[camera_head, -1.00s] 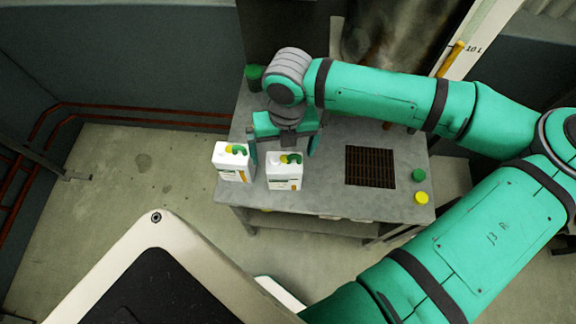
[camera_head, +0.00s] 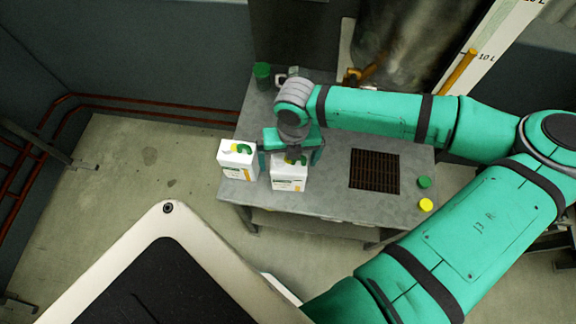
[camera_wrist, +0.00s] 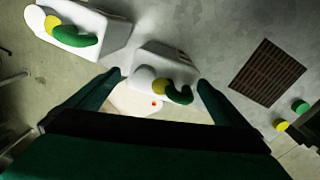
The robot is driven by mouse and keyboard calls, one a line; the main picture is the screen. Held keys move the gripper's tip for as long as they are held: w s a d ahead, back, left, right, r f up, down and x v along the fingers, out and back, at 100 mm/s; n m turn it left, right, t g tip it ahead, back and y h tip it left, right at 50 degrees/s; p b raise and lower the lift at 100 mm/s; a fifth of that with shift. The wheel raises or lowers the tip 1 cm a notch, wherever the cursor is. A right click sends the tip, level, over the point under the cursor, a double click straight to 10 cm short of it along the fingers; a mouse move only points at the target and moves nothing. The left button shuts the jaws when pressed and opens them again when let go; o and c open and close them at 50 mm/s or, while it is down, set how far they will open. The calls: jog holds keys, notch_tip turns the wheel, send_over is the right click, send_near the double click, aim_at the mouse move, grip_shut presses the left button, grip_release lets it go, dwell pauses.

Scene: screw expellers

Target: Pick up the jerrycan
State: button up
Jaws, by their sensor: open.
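Two white jerrycans, each with a green handle and yellow cap, stand upright on the metal table. The left jerrycan (camera_head: 237,172) is at the table's left edge; it also shows at the top left of the wrist view (camera_wrist: 103,42). The right jerrycan (camera_head: 289,184) is directly by my gripper (camera_head: 291,160), which points down over it with open fingers. In the wrist view the right jerrycan's top (camera_wrist: 172,58) shows between and just beyond the two fingertips (camera_wrist: 160,82). I cannot tell whether a finger touches it. My gripper partly covers its back in the head view.
The grey table (camera_head: 335,196) has a dark grate (camera_head: 375,171) on the right. A green cap (camera_head: 424,182) and a yellow cap (camera_head: 426,205) lie near the right edge. A dark green container (camera_head: 262,72) stands at the back left. A large metal cylinder (camera_head: 395,40) is behind.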

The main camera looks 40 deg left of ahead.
jog(key=shift+w, duration=0.15)
jog(key=c, duration=1.8)
jog(key=shift+c, duration=0.6)
jog(key=shift+r, duration=0.15)
